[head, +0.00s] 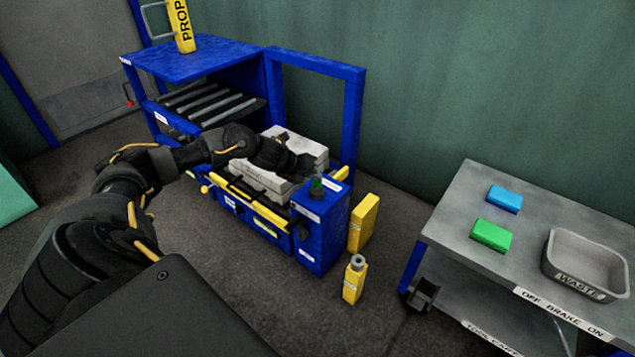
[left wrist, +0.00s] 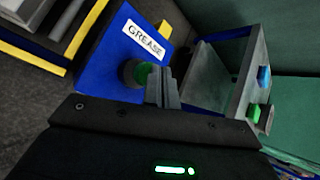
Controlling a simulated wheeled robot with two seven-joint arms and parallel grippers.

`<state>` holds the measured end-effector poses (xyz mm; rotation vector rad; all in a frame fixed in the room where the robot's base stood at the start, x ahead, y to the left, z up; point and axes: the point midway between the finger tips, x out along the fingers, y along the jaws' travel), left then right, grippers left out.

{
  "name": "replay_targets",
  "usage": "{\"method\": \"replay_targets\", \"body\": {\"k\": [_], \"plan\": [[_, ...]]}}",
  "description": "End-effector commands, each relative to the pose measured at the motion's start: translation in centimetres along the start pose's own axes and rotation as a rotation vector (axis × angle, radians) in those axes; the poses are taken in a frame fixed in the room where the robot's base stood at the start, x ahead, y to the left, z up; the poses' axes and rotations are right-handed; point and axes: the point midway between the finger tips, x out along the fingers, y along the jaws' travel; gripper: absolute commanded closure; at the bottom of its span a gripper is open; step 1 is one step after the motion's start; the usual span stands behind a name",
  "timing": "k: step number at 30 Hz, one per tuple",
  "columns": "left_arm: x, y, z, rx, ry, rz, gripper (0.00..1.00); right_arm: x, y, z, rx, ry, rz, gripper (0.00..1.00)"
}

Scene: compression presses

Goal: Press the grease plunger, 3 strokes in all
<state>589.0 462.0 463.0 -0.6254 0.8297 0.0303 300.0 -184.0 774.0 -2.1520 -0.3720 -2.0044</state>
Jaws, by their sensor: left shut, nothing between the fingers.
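The grease plunger (head: 316,187) is a dark round knob with a green part, on top of a blue box (head: 322,232) at the front right corner of the blue press. In the left wrist view the plunger (left wrist: 129,73) stands beside the white GREASE label (left wrist: 143,42). My left gripper (head: 303,172) reaches over the press to just beside the plunger. In the left wrist view its fingers (left wrist: 163,84) are closed together, empty, and partly cover the green part. I cannot tell whether they touch it. My right gripper is in neither view.
Pale blocks (head: 262,178) lie in the press behind a yellow rail (head: 245,200). A blue upright frame (head: 352,125) rises behind. A yellow block (head: 365,222) and a yellow bottle (head: 353,283) stand on the floor. A grey cart (head: 465,205) with a waste tray (head: 553,275) is at right.

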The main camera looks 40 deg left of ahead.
Motion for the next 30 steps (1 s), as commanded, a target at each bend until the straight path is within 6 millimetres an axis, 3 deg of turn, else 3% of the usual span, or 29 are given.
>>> {"method": "replay_targets", "body": {"k": [30], "plan": [[0.93, 0.66, -0.73, 0.0, 0.002, 0.0, 1.0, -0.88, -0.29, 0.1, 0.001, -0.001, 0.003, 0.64]]}}
